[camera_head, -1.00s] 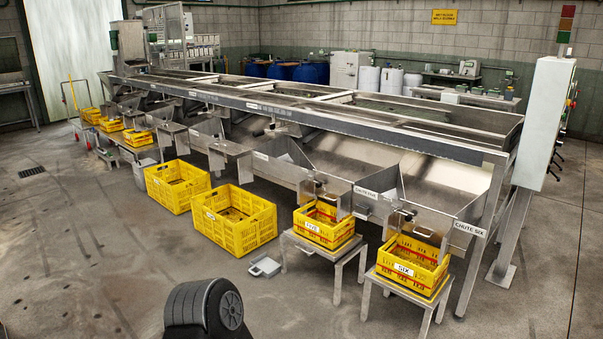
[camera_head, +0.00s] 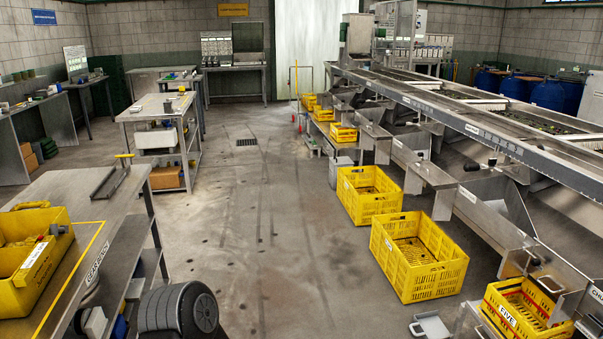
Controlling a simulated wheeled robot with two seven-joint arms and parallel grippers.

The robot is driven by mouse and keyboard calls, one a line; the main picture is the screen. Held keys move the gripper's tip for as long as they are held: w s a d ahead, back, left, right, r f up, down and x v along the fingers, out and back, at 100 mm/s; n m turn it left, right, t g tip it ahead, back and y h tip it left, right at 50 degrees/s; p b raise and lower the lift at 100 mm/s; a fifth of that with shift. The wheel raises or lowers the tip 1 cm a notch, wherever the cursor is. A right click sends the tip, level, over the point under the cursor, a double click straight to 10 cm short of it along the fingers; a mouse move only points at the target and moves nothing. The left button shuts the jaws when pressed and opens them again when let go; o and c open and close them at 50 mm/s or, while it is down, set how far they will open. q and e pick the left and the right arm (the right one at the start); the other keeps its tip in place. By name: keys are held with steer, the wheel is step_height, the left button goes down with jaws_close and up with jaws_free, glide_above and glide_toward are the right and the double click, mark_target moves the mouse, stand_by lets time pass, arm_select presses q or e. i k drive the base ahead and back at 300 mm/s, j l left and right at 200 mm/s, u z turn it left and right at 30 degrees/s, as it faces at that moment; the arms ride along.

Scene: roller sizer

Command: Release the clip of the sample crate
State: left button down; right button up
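A yellow crate (camera_head: 40,262) stands on the metal bench at the left edge and is cut off by the picture edge. It has a pale label strip on its near side wall and a small grey part on its rim at the right corner, perhaps a clip; its state is too small to tell. I cannot tell for sure that this is the sample crate. Neither of my grippers shows in the head view.
The metal bench (camera_head: 118,207) has a yellow line and a printed edge label. Open floor (camera_head: 270,230) runs between it and the large yellow crate (camera_head: 418,262) at the right. A crate marked FIVE (camera_head: 505,315) sits under the sizer's chutes. A further table (camera_head: 150,108) stands behind.

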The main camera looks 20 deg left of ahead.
mark_target(55, 231)
steer(key=i+j, duration=0.1)
steer(key=i, duration=2.6)
steer(key=j+u, duration=0.1)
steer(key=u, duration=1.7)
